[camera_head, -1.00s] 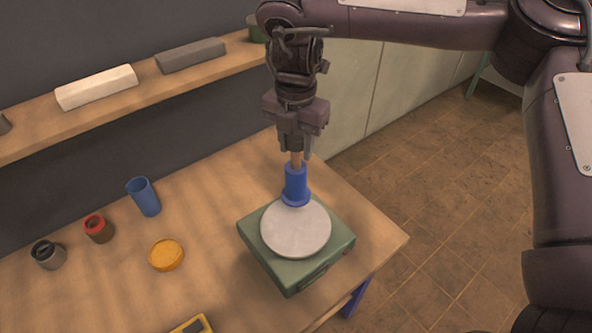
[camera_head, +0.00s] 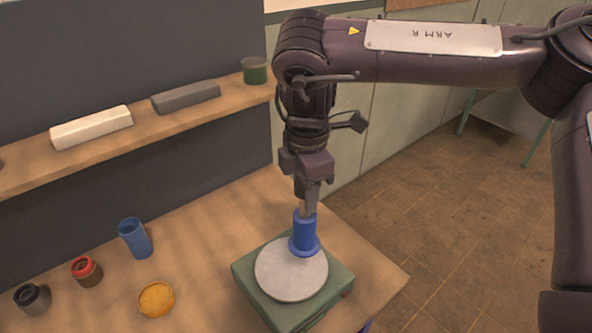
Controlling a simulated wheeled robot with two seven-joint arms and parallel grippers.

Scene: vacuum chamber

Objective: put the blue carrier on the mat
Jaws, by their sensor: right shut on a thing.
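The blue carrier (camera_head: 304,236), which I take to be the flanged blue cylinder, is upright under my right gripper (camera_head: 308,206). The gripper points straight down and is shut on the carrier's top. The carrier's flange overlaps the far edge of a pale round disc (camera_head: 288,280) on a green square block (camera_head: 246,277). I cannot tell whether the flange touches the disc or hangs just above it. Nothing in view is clearly recognisable as a mat. My left gripper is not in view.
On the table's left stand a blue cup (camera_head: 135,239), a red-topped jar (camera_head: 87,272), a dark grey jar (camera_head: 33,299) and a yellow-orange round piece (camera_head: 156,299). A shelf (camera_head: 140,128) behind holds a white bar, a grey bar and a green pot. The table top between is clear.

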